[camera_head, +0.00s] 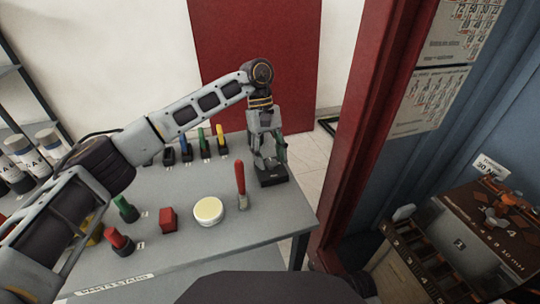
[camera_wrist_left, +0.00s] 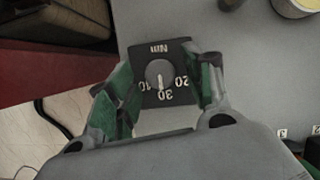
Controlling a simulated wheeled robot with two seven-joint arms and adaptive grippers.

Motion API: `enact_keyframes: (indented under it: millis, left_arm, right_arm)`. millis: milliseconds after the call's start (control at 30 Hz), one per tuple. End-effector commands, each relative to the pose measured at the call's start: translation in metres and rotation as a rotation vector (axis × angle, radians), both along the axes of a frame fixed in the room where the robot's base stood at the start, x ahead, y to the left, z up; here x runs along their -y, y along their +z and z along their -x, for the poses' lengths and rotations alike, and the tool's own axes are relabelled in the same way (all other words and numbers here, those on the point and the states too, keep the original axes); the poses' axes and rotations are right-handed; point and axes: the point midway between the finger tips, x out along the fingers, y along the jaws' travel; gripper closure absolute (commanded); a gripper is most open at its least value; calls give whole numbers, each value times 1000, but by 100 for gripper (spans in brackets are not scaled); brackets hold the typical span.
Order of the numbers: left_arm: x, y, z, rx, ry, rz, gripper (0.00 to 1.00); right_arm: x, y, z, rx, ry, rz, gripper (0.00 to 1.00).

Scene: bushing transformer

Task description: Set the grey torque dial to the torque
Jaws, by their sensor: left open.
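The grey torque dial (camera_wrist_left: 160,73) sits on a black box (camera_wrist_left: 178,48) marked Nm, with 20, 30 and a partly hidden number around the knob. The knob's narrow part seems to point toward 30, but its exact setting is hard to tell. In the head view the black box (camera_head: 272,180) stands at the table's far right corner. My left gripper (camera_head: 269,158) is above it, pointing down. Its green-padded fingers are open on either side of the dial in the left wrist view, apart from the knob. My right gripper is not in view.
A red-handled tool (camera_head: 241,185), a round pale-topped tin (camera_head: 208,211) and a red block (camera_head: 168,219) stand on the grey table (camera_head: 195,250). Several coloured-handled tools stand at the back.

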Motion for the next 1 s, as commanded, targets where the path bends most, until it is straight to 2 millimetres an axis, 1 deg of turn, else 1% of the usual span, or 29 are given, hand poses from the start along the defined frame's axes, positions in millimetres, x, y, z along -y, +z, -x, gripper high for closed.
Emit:
enact_keyframes:
  millis: [233,367,567,1000]
  left_arm:
    - [0,2,-1,0,0,0,49]
    - [-1,9,-3,1,0,0,49]
    - [-5,30,-11,2,2,1,49]
    - [-15,88,-33,1,0,0,49]
  right_arm:
    - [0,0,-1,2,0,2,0]
    - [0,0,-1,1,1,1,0]
    - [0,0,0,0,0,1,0]
    - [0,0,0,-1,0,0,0]
